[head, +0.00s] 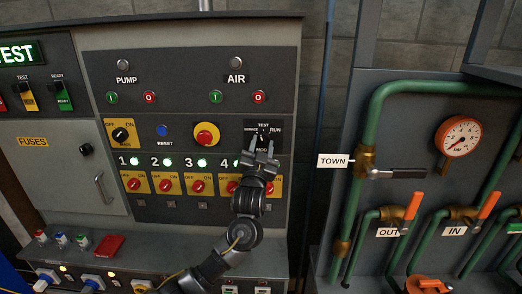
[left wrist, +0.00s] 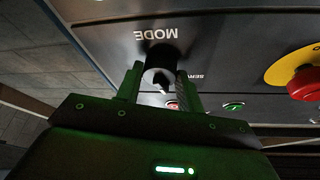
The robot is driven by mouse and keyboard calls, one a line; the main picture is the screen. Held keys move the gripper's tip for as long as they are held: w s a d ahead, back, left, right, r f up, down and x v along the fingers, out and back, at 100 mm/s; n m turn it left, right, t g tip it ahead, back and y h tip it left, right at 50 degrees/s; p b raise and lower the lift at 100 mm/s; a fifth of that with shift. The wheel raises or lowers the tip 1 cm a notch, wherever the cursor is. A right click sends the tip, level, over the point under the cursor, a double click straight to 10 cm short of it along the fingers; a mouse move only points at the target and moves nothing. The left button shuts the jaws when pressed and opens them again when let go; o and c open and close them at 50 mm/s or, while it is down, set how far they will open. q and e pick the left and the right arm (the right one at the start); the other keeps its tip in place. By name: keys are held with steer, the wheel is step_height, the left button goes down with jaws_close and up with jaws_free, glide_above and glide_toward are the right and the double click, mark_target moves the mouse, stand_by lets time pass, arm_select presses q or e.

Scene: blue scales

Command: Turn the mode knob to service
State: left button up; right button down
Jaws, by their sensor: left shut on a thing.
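The mode knob (left wrist: 158,66) is black and round, on a dark panel marked MODE, which reads upside down in the left wrist view. Part of the service label (left wrist: 198,76) shows beside it there. In the head view the mode plate (head: 277,127) carries SERVICE on the left, TEST on top and RUN on the right. My left gripper (head: 262,150) reaches up to this plate, and the knob is mostly hidden by it. In the left wrist view my left gripper (left wrist: 157,88) has one finger on each side of the knob, shut on it. The knob's exact setting is hard to tell. My right gripper is not in view.
A red emergency button (head: 206,135) on a yellow ring sits left of the mode plate. A row of red switches (head: 197,186) lies below. Green pipes (head: 361,130) with a gauge (head: 461,137) and a TOWN valve handle (head: 400,173) stand to the right.

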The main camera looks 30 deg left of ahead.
arm_select(q)
steer(key=n+y, duration=0.1)
steer(key=n, duration=0.1)
steer(key=n+y+b, duration=0.1)
steer(key=n, duration=0.2)
steer(key=shift+d+f+g+y, duration=0.2)
steer(key=shift+g+y, duration=0.1)
steer(key=shift+g, duration=0.1)
steer(key=shift+w+r+n+g+y+b, duration=0.1)
steer(key=shift+n+g+y+b, duration=0.25)
steer(key=shift+n, duration=0.6)
steer(key=shift+r+n+g+y+b, duration=0.15)
steer(key=shift+n+y+b, duration=0.3)
steer(key=shift+n, duration=0.5)
steer(key=shift+n+y, duration=0.3)
steer(key=o, duration=1)
steer(key=shift+d, duration=0.1)
steer(key=p+v, duration=0.2)
steer(key=v, duration=0.8)
steer(key=shift+s+d+f, duration=0.1)
steer(key=shift+s+d, duration=0.05)
steer(key=shift+s, duration=0.2)
